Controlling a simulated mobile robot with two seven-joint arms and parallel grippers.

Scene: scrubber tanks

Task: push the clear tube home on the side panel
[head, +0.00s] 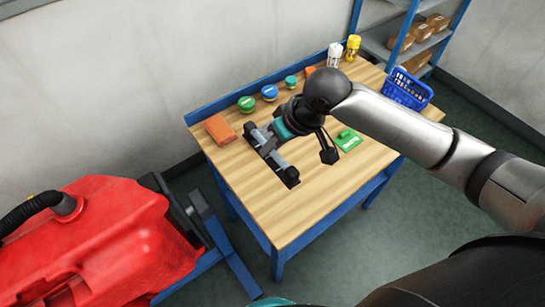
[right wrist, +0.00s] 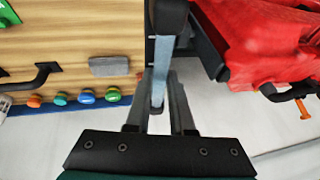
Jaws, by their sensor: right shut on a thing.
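My right gripper (head: 270,153) is over the left part of the workbench, up to the left of the wrist. In the right wrist view its two grey fingers (right wrist: 160,105) are shut on a pale, see-through bluish tube (right wrist: 158,88). A dark piece covers the upper end there, and I cannot tell if it belongs to the tube. The red scrubber (head: 105,235) stands left of the bench. A dark upright panel (head: 172,205) is on its bench side and also shows in the right wrist view (right wrist: 207,48). The tube looks apart from it. My left gripper is not in view.
The workbench (head: 315,205) holds an orange-brown block (head: 220,129), several round coloured caps (head: 269,92), a green item (head: 348,139) and a blue basket (head: 408,90). A blue-framed shelf (head: 425,30) stands behind. The bench front is clear. A narrow gap separates bench and scrubber.

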